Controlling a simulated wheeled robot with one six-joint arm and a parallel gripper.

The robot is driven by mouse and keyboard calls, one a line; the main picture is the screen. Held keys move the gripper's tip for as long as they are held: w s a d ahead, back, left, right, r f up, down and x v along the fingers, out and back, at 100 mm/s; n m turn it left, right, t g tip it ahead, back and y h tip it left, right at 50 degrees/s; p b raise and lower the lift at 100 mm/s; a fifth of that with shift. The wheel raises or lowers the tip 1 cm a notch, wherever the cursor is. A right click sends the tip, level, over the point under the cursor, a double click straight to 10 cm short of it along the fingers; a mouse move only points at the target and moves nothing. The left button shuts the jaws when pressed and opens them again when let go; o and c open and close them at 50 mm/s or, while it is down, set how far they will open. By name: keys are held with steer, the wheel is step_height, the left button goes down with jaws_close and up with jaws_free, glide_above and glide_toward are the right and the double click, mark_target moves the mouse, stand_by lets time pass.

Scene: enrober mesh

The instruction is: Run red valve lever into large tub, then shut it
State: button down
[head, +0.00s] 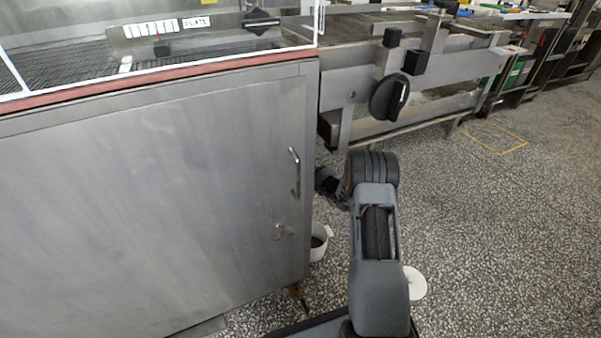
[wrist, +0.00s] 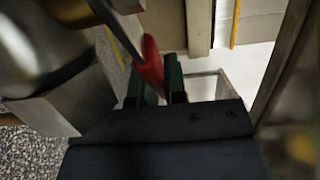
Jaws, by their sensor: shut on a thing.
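In the wrist view the red valve lever (wrist: 151,68) lies between the two green fingers of my gripper (wrist: 156,84), which is shut on it. The lever joins a grey metal valve body (wrist: 45,50) at upper left. In the head view my gripper is mostly hidden behind my arm, beside the cabinet's right edge, and the red lever does not show. A white tub (head: 318,250) with dark contents stands on the floor by that edge, partly hidden by the cabinet. A white round thing (head: 415,284) shows right of my arm; which tub is the large one I cannot tell.
A steel cabinet (head: 150,200) with a vertical handle (head: 295,173) fills the left. A steel conveyor frame (head: 400,100) stands behind my arm. The speckled floor (head: 500,230) at right is clear. A blurred metal post (wrist: 282,65) stands close at right in the wrist view.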

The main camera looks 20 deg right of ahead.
stand_by(0.4)
steer(key=c, duration=1.2)
jaws_free()
steer(key=shift+o, duration=0.2)
steer(key=p+v, duration=0.4)
steer(key=v, duration=1)
